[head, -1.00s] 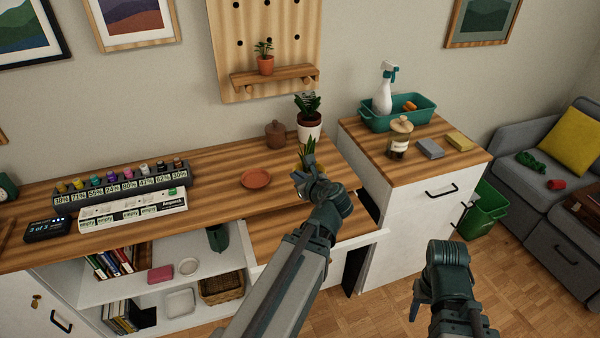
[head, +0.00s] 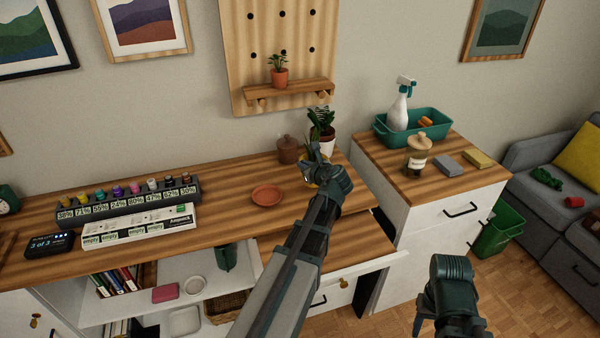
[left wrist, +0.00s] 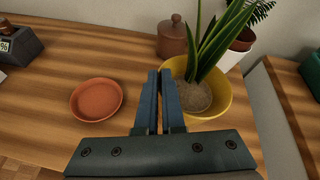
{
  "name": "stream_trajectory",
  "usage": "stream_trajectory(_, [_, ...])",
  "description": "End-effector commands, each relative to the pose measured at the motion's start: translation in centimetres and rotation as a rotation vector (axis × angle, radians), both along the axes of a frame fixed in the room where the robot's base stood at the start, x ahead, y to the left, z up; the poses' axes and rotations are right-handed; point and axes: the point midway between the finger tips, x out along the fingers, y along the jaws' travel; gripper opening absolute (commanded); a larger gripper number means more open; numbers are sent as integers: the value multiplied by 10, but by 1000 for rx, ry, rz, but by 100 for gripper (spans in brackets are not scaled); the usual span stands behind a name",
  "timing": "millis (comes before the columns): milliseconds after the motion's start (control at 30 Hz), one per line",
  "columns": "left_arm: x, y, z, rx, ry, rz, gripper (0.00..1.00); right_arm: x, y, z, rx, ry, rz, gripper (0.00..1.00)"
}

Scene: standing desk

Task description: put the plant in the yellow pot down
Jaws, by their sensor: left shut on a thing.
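The plant with long upright leaves in the yellow pot shows in the left wrist view (left wrist: 219,108), just right of my fingers. My left gripper (left wrist: 159,75) is shut on the pot's left rim. In the head view my left gripper (head: 316,165) covers most of the pot, at the right end of the wooden desk top (head: 225,215). I cannot tell whether the pot's base touches the wood. My right gripper hangs at the lower right of the head view (head: 420,326), clear of the desk; its fingers are mostly hidden.
An empty terracotta saucer (head: 268,195) lies left of the pot. A brown lidded jar (head: 289,150) and a plant in a white pot (head: 328,143) stand close behind. Bare wood surrounds the saucer.

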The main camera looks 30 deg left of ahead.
Motion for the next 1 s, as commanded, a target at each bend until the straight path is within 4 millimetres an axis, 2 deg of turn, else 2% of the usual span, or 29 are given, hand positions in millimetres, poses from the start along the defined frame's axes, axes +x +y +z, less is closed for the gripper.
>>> stream_trajectory(233, [2, 2, -4, 1, -1, -1, 0, 0, 0, -4, 0, 0, 0, 50])
stream_trajectory(567, [-1, 11, -37, 1, 0, 0, 0, 0, 0, -37, 0, 0, 0, 50])
stream_trajectory(967, [-1, 12, -38, 1, -1, -1, 0, 0, 0, -38, 0, 0, 0, 50])
stream_trajectory(1000, [-1, 11, -37, 0, 0, 0, 10, 0, 0, -37, 0, 0, 0, 50])
